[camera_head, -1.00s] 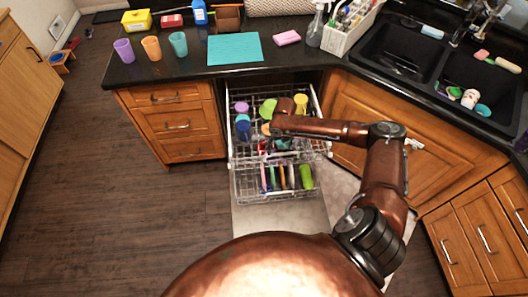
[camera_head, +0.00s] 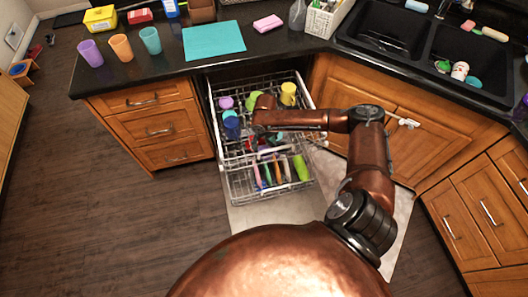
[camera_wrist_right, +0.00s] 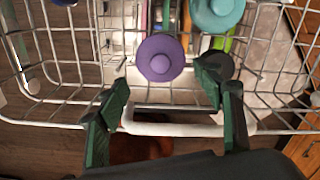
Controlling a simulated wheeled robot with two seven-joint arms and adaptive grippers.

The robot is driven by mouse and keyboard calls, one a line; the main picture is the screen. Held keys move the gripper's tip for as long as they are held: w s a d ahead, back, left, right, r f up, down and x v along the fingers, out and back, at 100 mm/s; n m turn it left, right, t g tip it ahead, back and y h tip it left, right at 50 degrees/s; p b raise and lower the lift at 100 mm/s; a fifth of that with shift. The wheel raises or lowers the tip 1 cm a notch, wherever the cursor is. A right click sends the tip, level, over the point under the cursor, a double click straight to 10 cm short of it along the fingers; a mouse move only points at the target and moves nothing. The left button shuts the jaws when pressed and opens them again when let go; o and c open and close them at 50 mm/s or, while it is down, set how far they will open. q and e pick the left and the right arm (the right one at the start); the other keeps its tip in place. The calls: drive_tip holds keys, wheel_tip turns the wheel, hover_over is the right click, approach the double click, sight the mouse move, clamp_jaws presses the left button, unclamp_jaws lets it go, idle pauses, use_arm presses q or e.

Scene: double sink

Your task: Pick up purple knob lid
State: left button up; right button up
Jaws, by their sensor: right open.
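The purple knob lid (camera_wrist_right: 160,58), round with a raised knob in its middle, shows in the right wrist view near the rack's white front rail. My right gripper (camera_wrist_right: 163,98) is open, its two dark green fingers spread on either side and just short of the lid. Nothing is between the fingertips. In the head view my right gripper (camera_head: 259,138) is over the dishwasher rack, mostly hidden by its own arm. A purple round item (camera_head: 226,103) shows at the rack's far left there; I cannot tell if it is the same lid. My left gripper is out of view.
The wire dishwasher rack (camera_head: 240,188) is pulled out and holds a blue cup (camera_head: 231,128), a yellow cup (camera_head: 288,94) and several utensils. A teal lid (camera_wrist_right: 217,14) lies beside the purple one. Rack wires surround the fingers. Open floor lies left.

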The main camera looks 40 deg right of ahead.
wheel_tip(320, 180, down, 5)
drive_tip(key=shift+w+d+f+b, duration=0.1)
drive_tip(key=shift+w+f+b, duration=0.05)
drive_tip(key=shift+b, duration=0.7)
drive_tip(key=c, duration=1.5)
